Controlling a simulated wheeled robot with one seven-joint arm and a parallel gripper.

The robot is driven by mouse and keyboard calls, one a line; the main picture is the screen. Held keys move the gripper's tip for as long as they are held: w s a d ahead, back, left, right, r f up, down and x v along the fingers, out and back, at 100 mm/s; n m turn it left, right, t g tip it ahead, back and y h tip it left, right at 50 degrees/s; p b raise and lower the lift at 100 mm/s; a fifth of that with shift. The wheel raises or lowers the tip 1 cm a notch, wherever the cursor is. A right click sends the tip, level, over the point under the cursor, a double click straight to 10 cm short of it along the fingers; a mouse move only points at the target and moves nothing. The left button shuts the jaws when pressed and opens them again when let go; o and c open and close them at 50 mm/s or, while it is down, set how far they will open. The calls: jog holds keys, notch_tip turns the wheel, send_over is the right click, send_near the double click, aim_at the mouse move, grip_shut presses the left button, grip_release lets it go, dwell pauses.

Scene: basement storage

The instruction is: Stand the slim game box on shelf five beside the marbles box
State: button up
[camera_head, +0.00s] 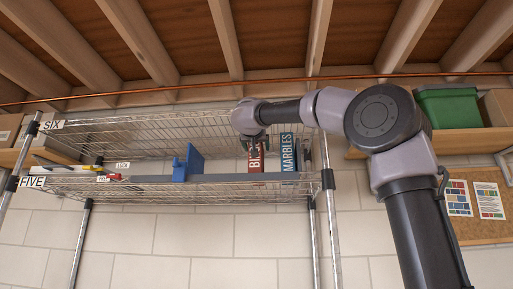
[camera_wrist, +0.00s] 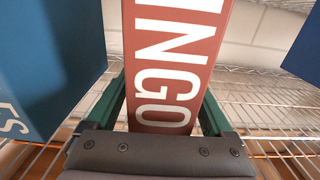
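The slim red game box (camera_head: 256,158), lettered BINGO, is upright at shelf five (camera_head: 140,190), just left of the blue MARBLES box (camera_head: 289,153). A narrow gap shows between them. My gripper (camera_head: 254,142) is at the red box's upper part. In the wrist view the red box (camera_wrist: 172,60) fills the space between my green fingers (camera_wrist: 160,105), which lie against its sides. The blue marbles box (camera_wrist: 45,65) is at the left there, apart from it.
A blue bookend (camera_head: 188,163) stands left of the red box, with free shelf between. Small items (camera_head: 112,177) lie at the shelf's left end. A chrome post (camera_head: 328,185) bounds the right. Ceiling joists (camera_head: 227,40) and a copper pipe (camera_head: 190,89) are above.

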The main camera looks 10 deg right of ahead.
jog(key=v, duration=1.2)
jog(key=shift+r, duration=0.2)
